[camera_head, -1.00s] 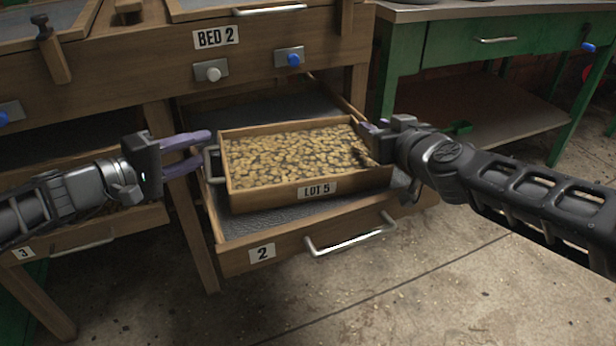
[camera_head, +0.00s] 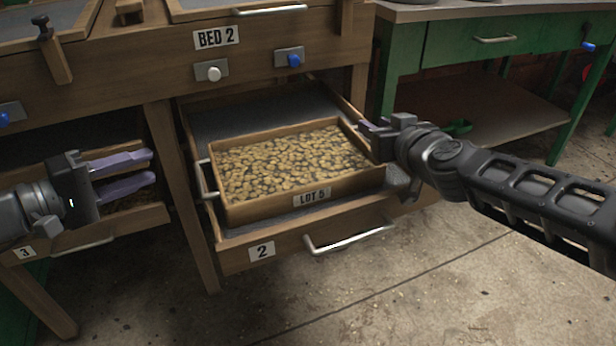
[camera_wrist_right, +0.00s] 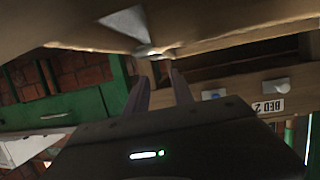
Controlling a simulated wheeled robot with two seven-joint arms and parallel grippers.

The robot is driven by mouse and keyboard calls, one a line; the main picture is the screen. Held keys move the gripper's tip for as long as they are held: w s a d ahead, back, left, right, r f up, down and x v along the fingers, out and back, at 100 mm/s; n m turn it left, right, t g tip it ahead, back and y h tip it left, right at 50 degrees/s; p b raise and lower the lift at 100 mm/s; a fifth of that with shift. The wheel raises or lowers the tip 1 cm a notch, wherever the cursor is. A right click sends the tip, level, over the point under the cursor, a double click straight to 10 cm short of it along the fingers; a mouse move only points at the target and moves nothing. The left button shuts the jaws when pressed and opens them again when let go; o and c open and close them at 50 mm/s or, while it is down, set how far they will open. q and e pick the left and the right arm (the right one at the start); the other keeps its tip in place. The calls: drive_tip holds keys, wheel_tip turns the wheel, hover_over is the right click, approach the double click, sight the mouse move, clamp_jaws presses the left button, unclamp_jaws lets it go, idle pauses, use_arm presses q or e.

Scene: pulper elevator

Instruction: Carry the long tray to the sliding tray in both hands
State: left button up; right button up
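The long tray (camera_head: 314,198), a wooden tray labelled LOT 5 and filled with tan beans, sits on the pulled-out sliding tray (camera_head: 290,250) marked 2. Its metal left handle (camera_head: 203,180) is visible and free; its right handle is hidden behind my right gripper in the head view. My left gripper (camera_head: 152,168) is open and empty, left of the tray and apart from it. My right gripper (camera_head: 364,127) is at the tray's right end. In the right wrist view, its fingers (camera_wrist_right: 159,80) stand apart with the metal handle (camera_wrist_right: 150,52) at their tips.
The wooden BED 2 frame (camera_head: 217,38) with knobs stands above the sliding tray. Another drawer (camera_head: 110,222), marked 3, is at the left, below my left gripper. A green table (camera_head: 470,45) stands at the right. The concrete floor (camera_head: 370,295) in front is clear.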

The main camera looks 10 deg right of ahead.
drive_tip(key=o, duration=0.8)
drive_tip(key=shift+s+d, duration=0.1)
drive_tip(key=shift+s, duration=0.05)
drive_tip(key=shift+s+d+r, duration=0.15)
drive_tip(key=shift+s+r, duration=0.1)
drive_tip(key=shift+s, duration=0.25)
drive_tip(key=a+v, duration=0.1)
drive_tip(key=v, duration=0.9)
drive_tip(key=shift+s+d, duration=0.3)
